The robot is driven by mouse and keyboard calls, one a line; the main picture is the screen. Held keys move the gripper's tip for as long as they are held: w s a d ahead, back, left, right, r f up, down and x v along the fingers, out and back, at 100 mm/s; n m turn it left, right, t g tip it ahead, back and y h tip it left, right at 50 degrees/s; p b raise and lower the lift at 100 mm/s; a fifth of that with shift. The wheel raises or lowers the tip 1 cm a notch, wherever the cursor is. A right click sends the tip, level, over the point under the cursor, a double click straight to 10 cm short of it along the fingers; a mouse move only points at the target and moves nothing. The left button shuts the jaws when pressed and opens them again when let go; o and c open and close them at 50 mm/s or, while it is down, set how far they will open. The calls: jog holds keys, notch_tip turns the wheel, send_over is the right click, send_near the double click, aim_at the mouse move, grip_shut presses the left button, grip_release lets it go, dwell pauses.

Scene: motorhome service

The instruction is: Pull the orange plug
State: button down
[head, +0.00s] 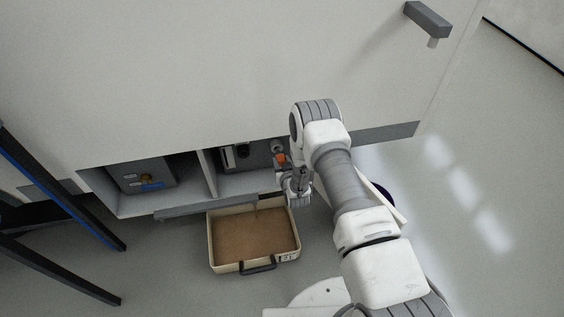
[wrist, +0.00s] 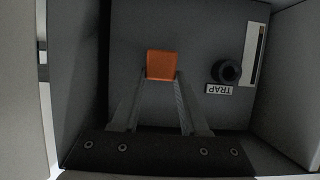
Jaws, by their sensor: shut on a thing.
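The orange plug (wrist: 161,65) is a small orange block in front of a dark grey panel (wrist: 195,40) inside the right compartment. My gripper (wrist: 161,78) is shut on the orange plug, with one finger at each side of its lower part. In the head view the orange plug (head: 281,158) shows at the right of that compartment, just above my gripper (head: 284,166). Whether the plug is still seated in the panel cannot be told.
A black round knob (wrist: 228,72) sits right of the plug, above a "TRAP" label (wrist: 219,89). Compartment walls stand close on both sides. A left compartment holds a grey box (head: 143,174). Dark stand legs (head: 60,190) stand at left.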

aim_at(280, 155)
jog(key=shift+w, duration=0.2)
dwell(0.5)
jog(key=shift+w+a, duration=0.2)
jog(key=shift+w, duration=0.7)
jog(key=shift+w, duration=0.1)
jog(key=shift+w+a, duration=0.2)
jog(key=shift+w, duration=0.5)
jog(key=shift+c, duration=1.7)
grip_release()
jog(key=p+v, duration=0.6)
jog(key=v, duration=1.1)
jog(key=shift+r, duration=0.2)
jog(key=shift+s+d, duration=0.1)
